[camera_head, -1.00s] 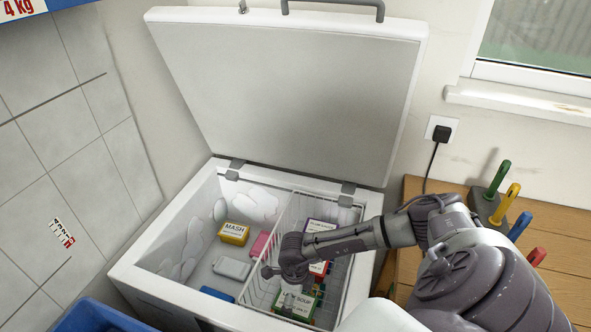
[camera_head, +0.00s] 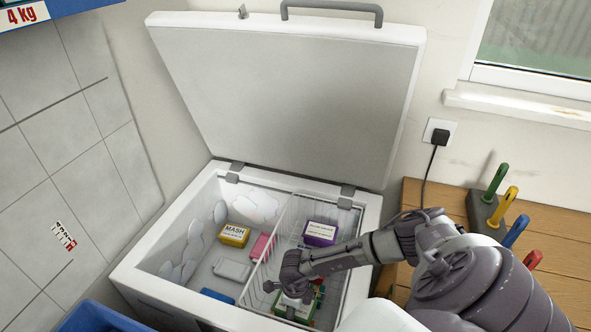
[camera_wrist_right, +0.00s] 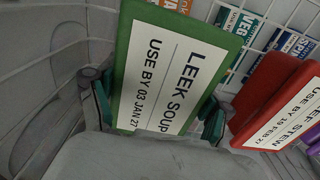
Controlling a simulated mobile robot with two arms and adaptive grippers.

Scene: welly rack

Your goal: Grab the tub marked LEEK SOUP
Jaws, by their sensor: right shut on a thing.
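The green tub marked LEEK SOUP (camera_wrist_right: 165,75) fills the middle of the right wrist view, its white label readable with USE BY 03 JAN 27. My right gripper (camera_wrist_right: 157,108) is shut on it, with a dark green fingertip pad against each side. In the head view the right gripper (camera_head: 292,288) is inside the chest freezer's wire basket and covers much of the green tub (camera_head: 300,306). I cannot tell whether the tub is clear of the basket floor. My left gripper is not in view.
A red tub (camera_wrist_right: 285,105) stands close beside the green one. A purple tub (camera_head: 320,233) is farther back in the basket (camera_head: 272,240). A yellow MASH tub (camera_head: 233,235) and other packs lie left of the basket. The freezer lid (camera_head: 285,95) is open.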

